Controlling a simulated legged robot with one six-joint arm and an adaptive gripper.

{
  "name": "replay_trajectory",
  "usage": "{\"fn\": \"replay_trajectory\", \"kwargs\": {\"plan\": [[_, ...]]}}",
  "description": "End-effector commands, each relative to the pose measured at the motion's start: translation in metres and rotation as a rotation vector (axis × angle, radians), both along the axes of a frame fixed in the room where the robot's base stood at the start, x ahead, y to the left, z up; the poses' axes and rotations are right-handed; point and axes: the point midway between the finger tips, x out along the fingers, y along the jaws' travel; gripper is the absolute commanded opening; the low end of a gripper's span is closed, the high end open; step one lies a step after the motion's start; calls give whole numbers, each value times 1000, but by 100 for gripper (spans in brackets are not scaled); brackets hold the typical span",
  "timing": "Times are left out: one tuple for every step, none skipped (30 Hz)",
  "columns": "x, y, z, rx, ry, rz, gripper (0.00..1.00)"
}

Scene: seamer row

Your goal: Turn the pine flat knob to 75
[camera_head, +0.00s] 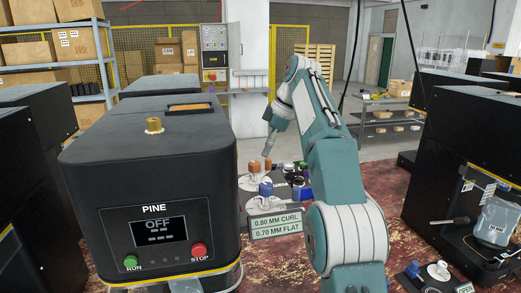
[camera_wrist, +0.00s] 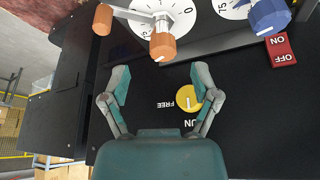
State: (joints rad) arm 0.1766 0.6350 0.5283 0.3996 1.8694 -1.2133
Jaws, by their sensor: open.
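The black machine labelled PINE (camera_head: 153,209) stands at the left in the head view. Beside it is a panel with white dials, orange knobs (camera_head: 268,164) and a blue knob (camera_head: 266,188). In the wrist view, one orange knob (camera_wrist: 162,46) sits at a dial's lower edge, another (camera_wrist: 102,19) is left of it, and the blue knob (camera_wrist: 268,15) is on a dial at top right. I cannot read which knob is flat. My gripper (camera_wrist: 160,77) is open and empty, below the nearer orange knob in the wrist view and apart from it.
A yellow knob (camera_wrist: 187,97) marked FREE lies beside my right finger in the wrist view. A red ON/OFF switch (camera_wrist: 282,50) is at the right. A sign (camera_head: 276,222) reads 0.80 MM CURL, 0.70 MM FLAT. PINE's display (camera_head: 158,230) shows OFF. Another black machine (camera_head: 460,150) stands right.

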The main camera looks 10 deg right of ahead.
Motion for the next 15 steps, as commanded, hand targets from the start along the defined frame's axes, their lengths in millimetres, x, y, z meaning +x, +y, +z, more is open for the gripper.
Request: {"fn": "replay_trajectory", "kwargs": {"plan": [[-3,-6,1,0,0,-3,79],[-5,-10,1,0,0,-3,79],[-7,-15,1,0,-1,-3,79],[-8,-19,1,0,-1,-4,79],[-10,-24,0,0,0,-3,79],[-12,-30,0,0,0,-3,79],[-14,-35,0,0,0,-4,79],[-16,-40,1,0,0,-4,79],[-20,-47,1,1,-1,-4,79],[-22,-53,1,0,0,-4,79],[-24,-58,0,0,0,-4,79],[-27,-66,0,0,1,-4,79],[-29,-70,0,0,1,-4,79],[-31,-75,0,1,-1,-4,79],[-33,-81,0,1,-1,-4,79]]}}
